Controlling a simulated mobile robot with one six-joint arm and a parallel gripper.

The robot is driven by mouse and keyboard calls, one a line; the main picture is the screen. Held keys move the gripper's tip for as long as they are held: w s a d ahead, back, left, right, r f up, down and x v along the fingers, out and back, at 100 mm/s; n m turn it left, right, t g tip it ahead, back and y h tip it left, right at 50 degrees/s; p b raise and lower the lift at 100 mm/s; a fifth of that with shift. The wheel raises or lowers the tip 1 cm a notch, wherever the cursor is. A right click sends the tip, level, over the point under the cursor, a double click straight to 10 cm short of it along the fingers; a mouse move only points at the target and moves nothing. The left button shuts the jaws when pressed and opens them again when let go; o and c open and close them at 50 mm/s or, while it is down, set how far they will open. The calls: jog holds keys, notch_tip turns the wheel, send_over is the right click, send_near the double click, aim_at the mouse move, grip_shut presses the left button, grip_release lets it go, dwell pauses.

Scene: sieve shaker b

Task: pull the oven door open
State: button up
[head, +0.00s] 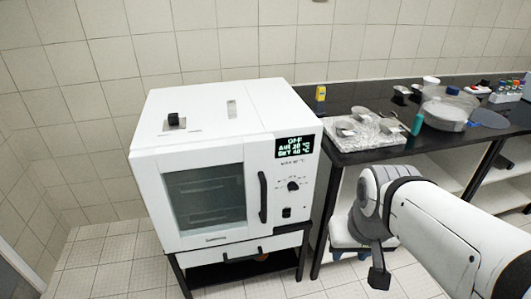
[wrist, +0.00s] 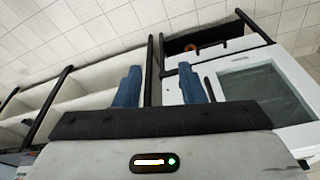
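The white oven (head: 225,115) stands on a black-framed stand. Its door (head: 155,205), with a dark window (head: 205,195), looks shut. A black vertical handle (head: 263,197) is on the door's right edge, beside the control panel. My gripper (head: 379,278) hangs to the right of the oven and apart from the handle. In the wrist view, its two blue fingers (wrist: 160,75) are spread with nothing between them. That view also shows the oven's window (wrist: 262,88) on the right.
A black-topped bench (head: 375,155) is right of the oven, with a metal tray (head: 365,138) and a clear bowl (head: 446,113) on it. The floor before the oven (head: 120,265) is clear.

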jog(key=shift+d, duration=0.1)
jog(key=shift+o, duration=0.5)
jog(key=shift+w, duration=0.1)
jog(key=w+f+n+t+b, duration=0.1)
jog(key=w+f+t+b, duration=0.25)
jog(key=w, duration=0.45)
jog(key=w+d+f+n+t+b, duration=0.1)
jog(key=w+f+t+b, duration=0.15)
jog(key=w+b, duration=0.4)
jog(key=w+f+n+t+b, duration=0.15)
jog(key=w+f, duration=0.25)
jog(key=w, duration=0.6)
jog(key=n+t+y+b, duration=0.2)
jog(key=n+y+b, duration=0.4)
jog(key=y+b, duration=0.65)
send_near(266, 196)
jog(key=w+a+y+p, duration=0.1)
jog(key=w+a+p, duration=0.1)
jog(key=w+a, duration=0.1)
jog(key=x, duration=0.4)
jog(key=b+x, duration=0.1)
jog(key=x, duration=0.1)
jog(key=shift+w+a+f, duration=0.2)
jog(key=shift+w+f, duration=0.1)
jog(key=shift+w, duration=0.05)
